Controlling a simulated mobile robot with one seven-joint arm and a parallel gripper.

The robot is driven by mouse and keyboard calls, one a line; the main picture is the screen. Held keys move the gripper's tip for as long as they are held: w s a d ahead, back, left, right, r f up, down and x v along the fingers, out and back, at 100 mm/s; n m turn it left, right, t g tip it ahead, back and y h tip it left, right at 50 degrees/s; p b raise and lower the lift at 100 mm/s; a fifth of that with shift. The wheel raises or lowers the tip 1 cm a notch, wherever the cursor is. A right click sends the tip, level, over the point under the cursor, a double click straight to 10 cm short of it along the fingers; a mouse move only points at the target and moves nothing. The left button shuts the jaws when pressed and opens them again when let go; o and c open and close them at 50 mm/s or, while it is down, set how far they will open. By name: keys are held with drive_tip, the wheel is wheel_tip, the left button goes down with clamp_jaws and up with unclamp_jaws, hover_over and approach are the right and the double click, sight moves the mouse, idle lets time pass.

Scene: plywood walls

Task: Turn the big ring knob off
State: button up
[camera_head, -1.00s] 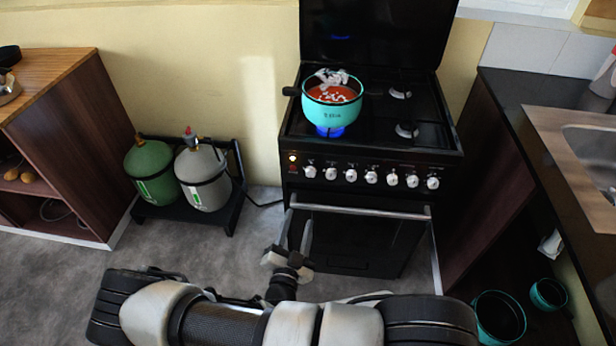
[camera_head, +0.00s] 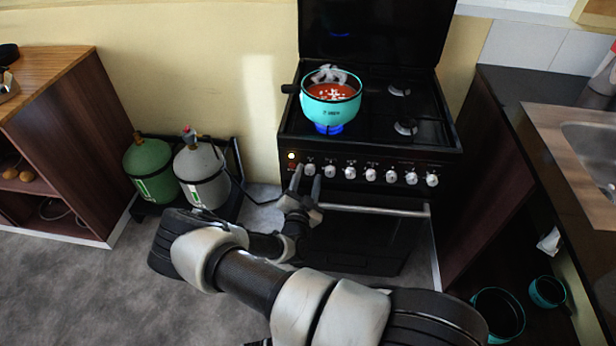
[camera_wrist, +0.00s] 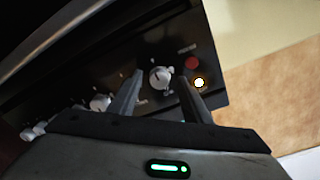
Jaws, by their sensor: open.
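A black stove (camera_head: 385,150) has a row of several silver knobs on its front panel. The leftmost knob (camera_head: 310,169) is also seen in the wrist view (camera_wrist: 160,77). My gripper (camera_head: 306,177) is open at the panel's left end. In the wrist view, its fingers stand on either side of the leftmost knob, with visible gaps; whether they reach around it in depth is unclear. Blue flame (camera_head: 329,129) shows under a turquoise pot (camera_head: 331,111) on the left front burner. The panel labels are too small to read, so I cannot tell which knob is the big ring's.
An oven handle (camera_head: 375,210) crosses below the knobs. A lit lamp (camera_wrist: 199,82) and red button (camera_wrist: 191,62) sit beside the leftmost knob. Gas cylinders (camera_head: 200,175) stand left of the stove. A sink counter (camera_head: 510,110) is on the right.

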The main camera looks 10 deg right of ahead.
drive_tip(key=shift+w+d, duration=0.1)
drive_tip(key=shift+w, duration=0.2)
drive_tip(key=c, duration=1)
drive_tip(key=shift+c, duration=0.2)
